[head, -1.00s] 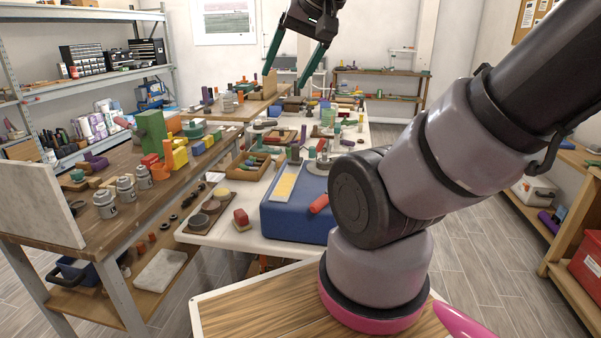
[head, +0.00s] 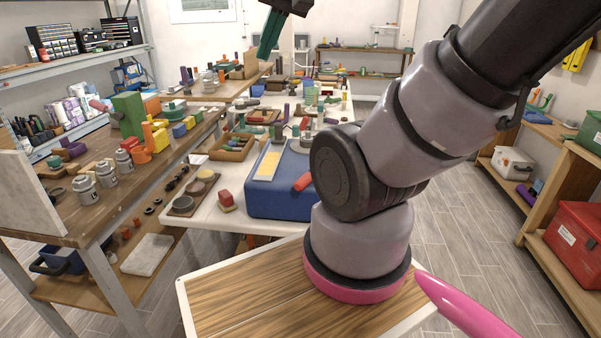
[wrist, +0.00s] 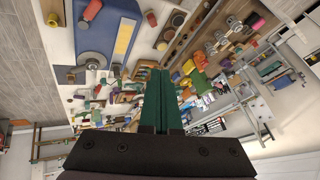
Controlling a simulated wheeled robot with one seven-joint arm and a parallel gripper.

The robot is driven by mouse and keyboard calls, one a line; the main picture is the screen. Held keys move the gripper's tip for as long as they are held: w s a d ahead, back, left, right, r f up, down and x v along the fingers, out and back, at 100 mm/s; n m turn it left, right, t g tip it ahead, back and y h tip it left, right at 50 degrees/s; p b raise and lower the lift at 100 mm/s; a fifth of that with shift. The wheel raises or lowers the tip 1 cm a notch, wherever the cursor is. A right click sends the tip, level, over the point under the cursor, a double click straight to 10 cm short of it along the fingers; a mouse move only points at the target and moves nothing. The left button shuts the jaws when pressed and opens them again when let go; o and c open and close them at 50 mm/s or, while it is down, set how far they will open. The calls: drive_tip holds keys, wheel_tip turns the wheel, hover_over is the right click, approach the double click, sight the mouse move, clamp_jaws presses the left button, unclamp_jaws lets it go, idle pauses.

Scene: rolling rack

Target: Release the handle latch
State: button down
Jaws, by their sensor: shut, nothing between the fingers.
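My gripper (head: 270,36) is at the top of the head view, raised above the far part of the cluttered table. Its two green fingers are together, with nothing between them. In the wrist view, the closed fingers (wrist: 161,75) point out over the tables, touching nothing that I can make out. I cannot pick out a handle latch in either view. A red case (head: 578,238) and a white case with a dark handle (head: 513,162) stand on the wooden rack at the right; any latch on them is too small to tell.
A white table (head: 225,215) with a blue block (head: 285,200) and many small items lies ahead. A brown workbench (head: 80,232) with grey canisters is at the left, a metal shelf (head: 75,62) behind it. The wooden rack (head: 550,205) is at the right, with clear floor (head: 465,225) before it.

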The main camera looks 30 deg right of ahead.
sight(307, 178)
drive_tip(key=w+d+f+n+g+h, duration=0.1)
drive_tip(key=w+d+f+n+g, duration=0.1)
drive_tip(key=w+f, duration=0.3)
drive_tip(key=w+d+f+n+g+h, duration=0.1)
drive_tip(key=w+d+f+n+g, duration=0.2)
drive_tip(key=w+f, duration=0.3)
drive_tip(key=w+d+f+n+g+h, duration=0.1)
drive_tip(key=w+d+f+n+g, duration=0.2)
drive_tip(key=f, duration=1.1)
drive_tip(key=w+n, duration=0.1)
drive_tip(key=w, duration=0.2)
drive_tip(key=shift+w+d+n+g, duration=0.15)
drive_tip(key=shift+d+n+g, duration=0.05)
drive_tip(key=shift+n+g, duration=0.2)
drive_tip(key=x, duration=0.9)
drive_tip(key=shift+f, duration=0.15)
drive_tip(key=s, duration=0.1)
drive_tip(key=s+d+f, duration=0.1)
drive_tip(key=s+d, duration=0.1)
drive_tip(key=shift+s+f, duration=0.15)
drive_tip(key=shift+f, duration=0.2)
drive_tip(key=shift+s, duration=0.15)
